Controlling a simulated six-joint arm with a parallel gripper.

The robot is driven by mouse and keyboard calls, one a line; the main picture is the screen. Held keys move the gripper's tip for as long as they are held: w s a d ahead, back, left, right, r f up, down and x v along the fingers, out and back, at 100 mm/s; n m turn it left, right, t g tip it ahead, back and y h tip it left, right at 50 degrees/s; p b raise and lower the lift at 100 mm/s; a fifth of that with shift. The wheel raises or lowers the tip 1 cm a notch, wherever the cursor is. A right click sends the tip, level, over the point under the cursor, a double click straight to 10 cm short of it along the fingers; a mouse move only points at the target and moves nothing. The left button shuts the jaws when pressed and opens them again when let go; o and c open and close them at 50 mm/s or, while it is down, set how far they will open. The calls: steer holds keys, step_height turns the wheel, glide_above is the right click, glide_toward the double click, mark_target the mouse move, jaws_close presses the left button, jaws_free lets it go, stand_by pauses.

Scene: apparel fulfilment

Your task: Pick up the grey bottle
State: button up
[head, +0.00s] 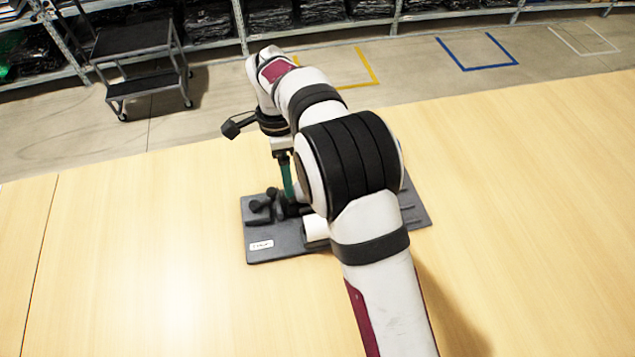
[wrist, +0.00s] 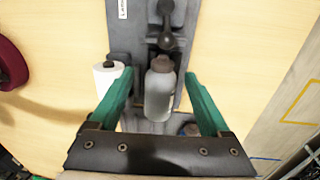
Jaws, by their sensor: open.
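The grey bottle (wrist: 158,97), with a darker grey cap, shows in the middle of the wrist view, over the dark board (wrist: 122,40). My gripper (wrist: 158,75) is open, with one green finger on each side of the bottle. Gaps show between the fingers and the bottle, so it is not clamped. In the head view my gripper (head: 287,182) points down over the dark board (head: 290,250). There I cannot make out the bottle behind my arm.
A white cylinder with a dark knob (wrist: 105,76) stands left of the bottle. A black knobbed fixture (wrist: 166,28) is just beyond the cap. A small blue item (wrist: 190,129) shows near the right finger. The wooden table (head: 130,250) is clear around the board.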

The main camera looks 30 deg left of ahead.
mark_target(298, 196)
steer(key=f, duration=0.6)
steer(key=shift+w+d+f, duration=0.1)
steer(key=shift+d, duration=0.25)
jaws_close()
